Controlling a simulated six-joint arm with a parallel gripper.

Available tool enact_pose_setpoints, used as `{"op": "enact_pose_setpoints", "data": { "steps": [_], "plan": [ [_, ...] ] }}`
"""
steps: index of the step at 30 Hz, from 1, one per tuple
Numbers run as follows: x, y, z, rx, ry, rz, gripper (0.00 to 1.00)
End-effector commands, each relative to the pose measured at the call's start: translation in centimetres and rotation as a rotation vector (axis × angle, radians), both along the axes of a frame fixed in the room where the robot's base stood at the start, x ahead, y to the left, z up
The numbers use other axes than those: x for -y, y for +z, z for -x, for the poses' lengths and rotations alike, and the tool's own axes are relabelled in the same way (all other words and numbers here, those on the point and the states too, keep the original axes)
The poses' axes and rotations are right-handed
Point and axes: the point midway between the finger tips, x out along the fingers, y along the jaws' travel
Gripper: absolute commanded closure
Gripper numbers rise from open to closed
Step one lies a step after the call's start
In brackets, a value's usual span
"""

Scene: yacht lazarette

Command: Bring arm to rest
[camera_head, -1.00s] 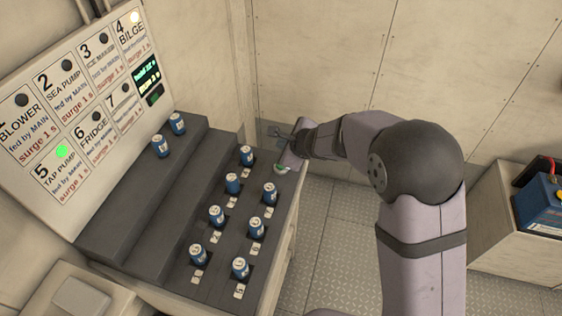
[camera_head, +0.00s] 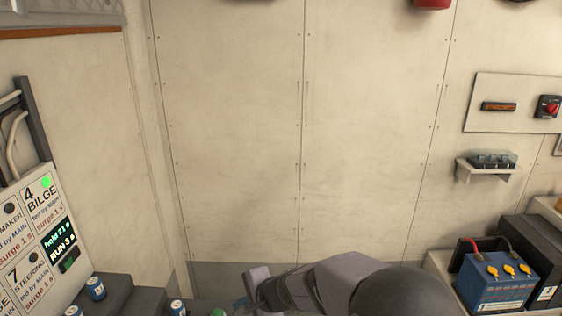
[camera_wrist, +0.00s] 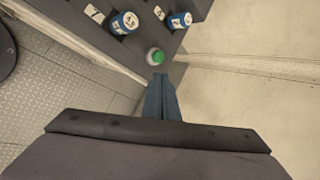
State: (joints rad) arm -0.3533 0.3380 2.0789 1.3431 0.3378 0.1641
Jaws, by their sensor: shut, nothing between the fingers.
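My gripper shows in the wrist view with its two blue-grey fingers (camera_wrist: 161,98) together and nothing between them. The fingertips appear just beside a round button with a green top (camera_wrist: 155,56) at the corner of the dark stepped console (camera_wrist: 136,52). I cannot tell the height gap between them. In the head view my arm comes in along the bottom edge, its wrist low and left of centre. The fingers are not clear there. The green button shows partly at the bottom edge in the head view (camera_head: 217,312).
Blue cans (camera_head: 95,288) stand on the console at lower left. A labelled panel (camera_head: 42,235) rises at the left, its BILGE lamp (camera_head: 47,182) green. A blue battery (camera_head: 497,280) sits at lower right. A switch plate (camera_head: 517,103) and small shelf (camera_head: 487,168) are on the wall.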

Motion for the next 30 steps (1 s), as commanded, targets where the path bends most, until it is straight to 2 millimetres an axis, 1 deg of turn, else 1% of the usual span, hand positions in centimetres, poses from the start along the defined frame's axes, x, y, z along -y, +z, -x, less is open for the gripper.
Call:
{"op": "enact_pose_setpoints", "data": {
  "steps": [1, 5, 6, 8, 12, 15, 18, 21, 24, 27, 30],
  "plan": [
    [1.7, 0.1, 1.3, 0.015, 0.069, 0.049, 1.00],
    [5.6, -0.4, 5.1, 0.032, 0.263, 0.185, 1.00],
    [7.0, -0.6, 6.3, 0.033, 0.324, 0.229, 1.00],
    [9.0, -1.0, 8.3, 0.027, 0.411, 0.295, 1.00],
    [14.2, -2.0, 13.1, -0.003, 0.611, 0.446, 1.00],
    [17.7, -2.6, 16.2, -0.038, 0.737, 0.543, 1.00],
    [20.7, -3.0, 18.7, -0.074, 0.837, 0.621, 1.00],
    [22.9, -3.1, 20.6, -0.106, 0.910, 0.677, 1.00],
    [24.2, -3.2, 21.7, -0.128, 0.956, 0.713, 1.00],
    [24.9, -3.2, 22.2, -0.138, 0.979, 0.730, 1.00],
    [25.1, -3.2, 22.3, -0.141, 0.984, 0.735, 1.00]
  ]
}}
